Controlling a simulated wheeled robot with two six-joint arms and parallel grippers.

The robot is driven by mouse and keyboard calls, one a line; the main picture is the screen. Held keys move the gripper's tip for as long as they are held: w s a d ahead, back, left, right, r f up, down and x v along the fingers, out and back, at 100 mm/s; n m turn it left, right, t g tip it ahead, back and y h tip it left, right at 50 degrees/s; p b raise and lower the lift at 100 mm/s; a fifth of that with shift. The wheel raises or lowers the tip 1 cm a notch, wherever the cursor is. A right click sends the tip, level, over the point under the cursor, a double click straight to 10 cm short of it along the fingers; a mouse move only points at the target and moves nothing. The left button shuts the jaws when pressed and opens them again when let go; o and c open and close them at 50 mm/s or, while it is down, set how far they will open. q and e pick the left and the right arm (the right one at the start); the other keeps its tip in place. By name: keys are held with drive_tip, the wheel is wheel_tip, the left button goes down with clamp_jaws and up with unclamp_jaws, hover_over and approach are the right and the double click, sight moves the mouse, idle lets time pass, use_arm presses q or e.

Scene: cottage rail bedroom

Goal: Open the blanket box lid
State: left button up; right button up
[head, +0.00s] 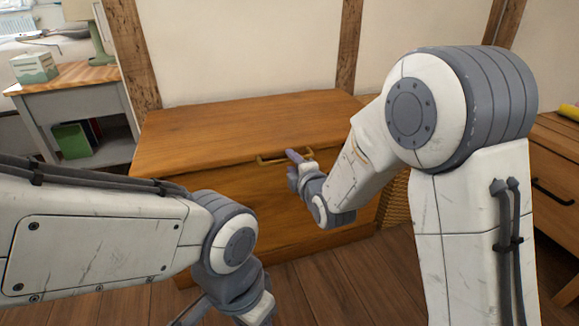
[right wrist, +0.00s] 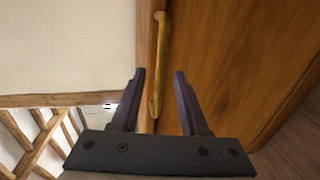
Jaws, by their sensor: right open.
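The wooden blanket box (head: 230,205) stands against the wall with its lid (head: 240,118) down. A brass bar handle (head: 268,161) is at the lid's front edge. My right gripper (head: 293,157) is at the handle's right part in the head view. In the right wrist view, my right gripper (right wrist: 159,74) is open, and the handle (right wrist: 160,50) appears between and beyond its fingers. I cannot tell whether they touch it. My left gripper (head: 192,313) is low at the bottom edge of the head view, partly cut off and away from the box.
A grey bedside table (head: 75,95) with a lamp and a small box stands left of the blanket box. A wicker basket (head: 394,199) and a wooden drawer unit (head: 555,160) are on the right. Wooden floor (head: 325,285) shows in front.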

drive_tip(key=shift+b+x, duration=0.3)
drive_tip(key=shift+x, duration=0.95)
clamp_jaws()
idle(0.5)
